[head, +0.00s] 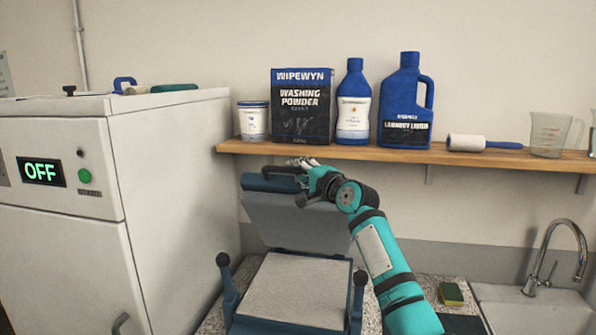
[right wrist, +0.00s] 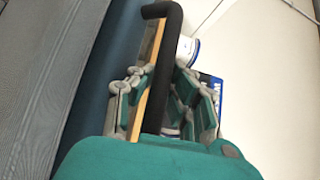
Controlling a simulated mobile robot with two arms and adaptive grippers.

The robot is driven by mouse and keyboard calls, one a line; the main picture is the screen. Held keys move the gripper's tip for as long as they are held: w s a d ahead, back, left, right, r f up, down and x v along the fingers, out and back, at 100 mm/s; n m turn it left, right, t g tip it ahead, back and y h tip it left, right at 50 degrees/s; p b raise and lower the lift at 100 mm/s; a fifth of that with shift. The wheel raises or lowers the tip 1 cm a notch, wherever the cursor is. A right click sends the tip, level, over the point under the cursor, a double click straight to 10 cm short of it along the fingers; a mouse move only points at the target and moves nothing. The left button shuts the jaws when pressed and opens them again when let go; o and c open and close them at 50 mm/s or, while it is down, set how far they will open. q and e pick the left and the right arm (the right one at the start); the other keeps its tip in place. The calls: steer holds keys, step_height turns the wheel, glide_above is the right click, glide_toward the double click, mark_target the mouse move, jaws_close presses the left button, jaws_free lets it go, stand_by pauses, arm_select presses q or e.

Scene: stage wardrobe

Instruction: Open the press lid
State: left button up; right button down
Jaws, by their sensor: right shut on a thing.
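The press has a blue frame and a pale padded bed (head: 298,290), and it stands on the speckled counter. Its lid (head: 292,225) is raised and leans back, with its pale underside facing me. My right gripper (head: 300,168) is at the lid's top edge, shut on the black lid handle (head: 280,170). In the right wrist view, the handle (right wrist: 165,55) runs between the fingers (right wrist: 158,92). The gripper hides part of the handle. My left gripper is not in view.
A wooden shelf (head: 380,153) with a washing powder box (head: 301,108) and bottles is just behind the raised lid. A white machine (head: 170,170) reading OFF stands left. A sponge (head: 451,294) and sink (head: 540,307) are right.

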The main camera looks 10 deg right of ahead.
steer(key=c, duration=1.2)
jaws_free()
steer(key=shift+s+r, duration=0.1)
steer(key=shift+c, duration=0.2)
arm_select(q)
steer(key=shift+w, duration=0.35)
arm_select(e)
steer(key=v, duration=1.2)
